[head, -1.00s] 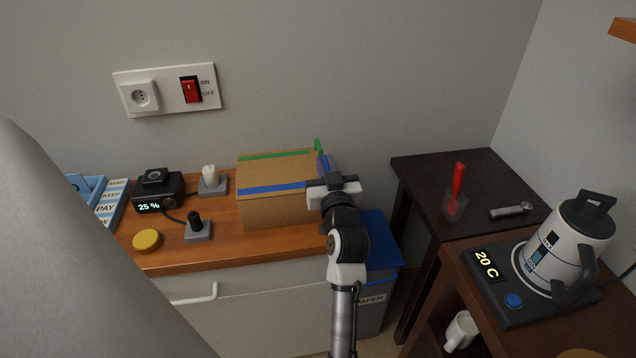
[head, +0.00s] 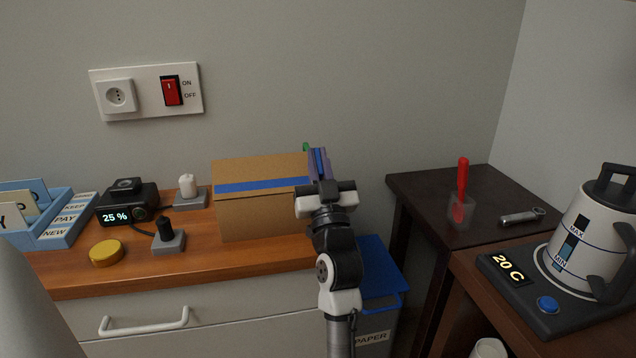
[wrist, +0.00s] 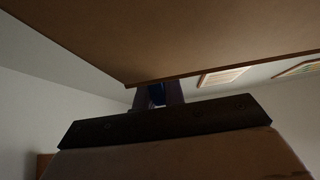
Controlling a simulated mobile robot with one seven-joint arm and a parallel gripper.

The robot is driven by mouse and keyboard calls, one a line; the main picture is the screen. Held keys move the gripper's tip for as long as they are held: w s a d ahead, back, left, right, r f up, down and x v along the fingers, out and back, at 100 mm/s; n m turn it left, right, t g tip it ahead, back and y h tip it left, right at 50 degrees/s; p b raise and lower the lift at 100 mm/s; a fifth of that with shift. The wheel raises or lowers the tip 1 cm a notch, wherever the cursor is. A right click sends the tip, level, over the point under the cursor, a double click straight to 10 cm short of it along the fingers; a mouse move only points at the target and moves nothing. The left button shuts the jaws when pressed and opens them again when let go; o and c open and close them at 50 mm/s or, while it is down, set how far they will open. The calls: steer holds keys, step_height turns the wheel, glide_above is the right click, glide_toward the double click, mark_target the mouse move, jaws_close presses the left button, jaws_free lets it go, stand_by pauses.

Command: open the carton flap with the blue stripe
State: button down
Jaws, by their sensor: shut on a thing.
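The brown cardboard carton (head: 265,218) stands on the wooden counter. A blue stripe runs along its flap (head: 255,172), near the front edge of the top. The flap looks tilted up and hides the green stripe behind it, apart from a small green piece (head: 306,147) at the right. My gripper (head: 319,162) is at the carton's right end, its purplish fingers shut on a blue part of the flap. In the wrist view the fingertips (wrist: 158,96) hold something blue, close under the edge of a large brown panel (wrist: 180,40). The exact grip is dark and small.
A blue-lidded bin (head: 375,262) is at the lower right. A kettle (head: 597,240) stands farther right.

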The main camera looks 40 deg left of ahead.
steer(key=shift+s+d+r+b, duration=0.1)
steer(key=shift+b, duration=0.55)
steer(key=c, duration=1.5)
jaws_free()
steer(key=shift+y, duration=0.4)
step_height(320, 180, up, 20)
steer(key=p, duration=0.3)
steer(key=shift+p, duration=0.35)
